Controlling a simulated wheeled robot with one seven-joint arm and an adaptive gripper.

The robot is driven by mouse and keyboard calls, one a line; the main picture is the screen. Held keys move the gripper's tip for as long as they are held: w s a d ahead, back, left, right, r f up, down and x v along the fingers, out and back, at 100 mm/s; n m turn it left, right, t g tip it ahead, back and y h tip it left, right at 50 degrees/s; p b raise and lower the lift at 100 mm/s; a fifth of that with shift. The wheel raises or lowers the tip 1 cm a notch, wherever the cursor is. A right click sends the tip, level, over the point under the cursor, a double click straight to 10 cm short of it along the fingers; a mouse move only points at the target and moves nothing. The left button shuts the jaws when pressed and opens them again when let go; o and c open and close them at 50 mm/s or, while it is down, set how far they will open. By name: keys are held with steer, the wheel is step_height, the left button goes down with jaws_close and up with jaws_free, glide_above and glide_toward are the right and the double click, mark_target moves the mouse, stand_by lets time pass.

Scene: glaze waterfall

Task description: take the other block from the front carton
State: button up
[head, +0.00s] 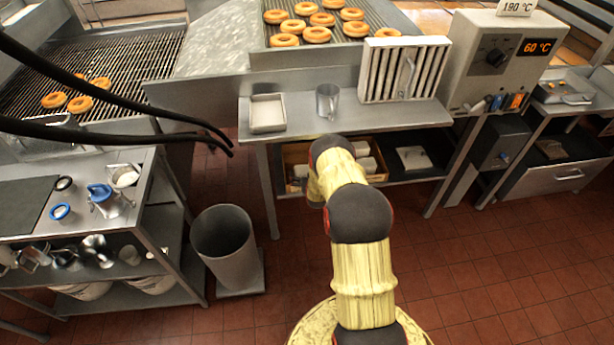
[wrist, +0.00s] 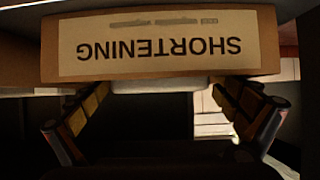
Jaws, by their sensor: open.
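A brown carton (wrist: 50,45) with a pale SHORTENING label, upside down in the wrist view, fills the top of that view. A strip of a white block (wrist: 155,86) shows past its edge, between my fingertips. My gripper (wrist: 160,95) is open, one finger on each side, and nothing is clearly held. In the head view, an open carton (head: 291,155) stands on the shelf under the steel table, with white blocks (head: 367,164) showing at its right. My arm hides the carton's middle and my gripper there.
The steel table (head: 345,112) lies above the carton, with a tray (head: 268,112), a metal mug (head: 327,100) and a slatted rack (head: 403,70) on it. A flat pale item (head: 414,158) is on the shelf to the right. A grey bin (head: 226,245) stands on the floor at left.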

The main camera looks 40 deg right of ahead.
steer(key=shift+c, duration=0.7)
steer(key=c, duration=1.3)
steer(key=shift+r, duration=0.1)
steer(key=shift+r, duration=0.1)
